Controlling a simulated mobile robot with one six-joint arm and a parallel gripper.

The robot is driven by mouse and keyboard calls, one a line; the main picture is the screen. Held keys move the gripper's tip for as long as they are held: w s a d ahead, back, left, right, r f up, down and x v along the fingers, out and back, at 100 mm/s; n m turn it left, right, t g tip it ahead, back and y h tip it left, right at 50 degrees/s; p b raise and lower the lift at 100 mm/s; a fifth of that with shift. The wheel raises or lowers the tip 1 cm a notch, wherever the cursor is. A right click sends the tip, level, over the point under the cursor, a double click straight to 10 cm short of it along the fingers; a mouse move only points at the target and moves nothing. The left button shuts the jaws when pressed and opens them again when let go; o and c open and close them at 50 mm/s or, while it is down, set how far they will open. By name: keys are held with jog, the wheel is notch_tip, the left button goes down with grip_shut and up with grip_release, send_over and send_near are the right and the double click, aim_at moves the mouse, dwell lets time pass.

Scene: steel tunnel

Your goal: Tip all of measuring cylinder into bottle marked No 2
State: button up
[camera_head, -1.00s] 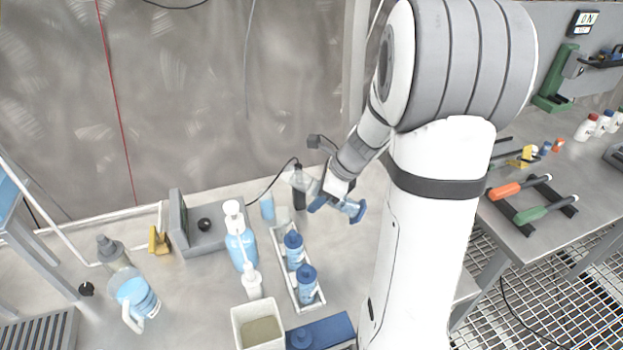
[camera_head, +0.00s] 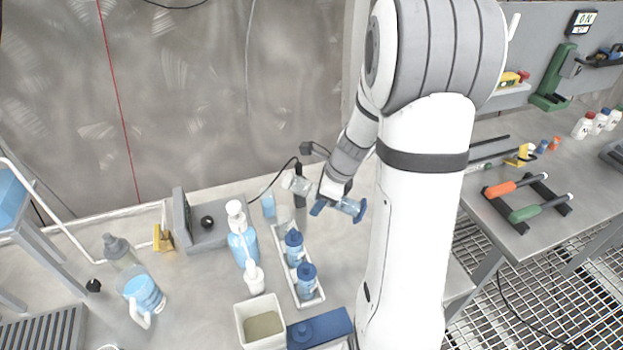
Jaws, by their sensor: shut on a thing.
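My gripper (camera_head: 333,201) is shut on the measuring cylinder (camera_head: 350,207), a clear tube with a blue foot. It lies steeply tipped, close to level, with the foot at the right and the clear mouth end at the left, a little higher. The gripper's fingers hide its middle. It is above the back end of a white rack (camera_head: 309,301). Two blue-capped bottles (camera_head: 306,281) (camera_head: 294,247) stand in the rack. A dark upright thing (camera_head: 300,216) shows below the mouth end. I cannot read a No 2 mark on any bottle.
A grey box (camera_head: 205,228) stands behind. Bare bench lies between jug and tub.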

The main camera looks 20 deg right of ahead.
jog(key=shift+d+f+h+p, duration=0.1)
jog(key=shift+f+h+p, duration=0.3)
jog(key=shift+p, duration=0.6)
jog(key=shift+g+p, duration=0.4)
jog(key=shift+p, duration=0.2)
jog(key=shift+s+d+f+g+h+p, duration=0.15)
jog(key=shift+f+g+h+p, duration=0.5)
jog(key=shift+p, duration=2.45)
jog(key=shift+f+h+p, duration=0.4)
jog(key=shift+h+p, duration=0.05)
jog(key=shift+p, duration=0.05)
jog(key=shift+r+p, duration=0.1)
jog(key=shift+p, duration=0.25)
jog(key=shift+g+h, duration=0.45)
jog(key=shift+h, duration=0.55)
jog(key=shift+a+b, duration=0.2)
jog(key=shift+b, duration=0.6)
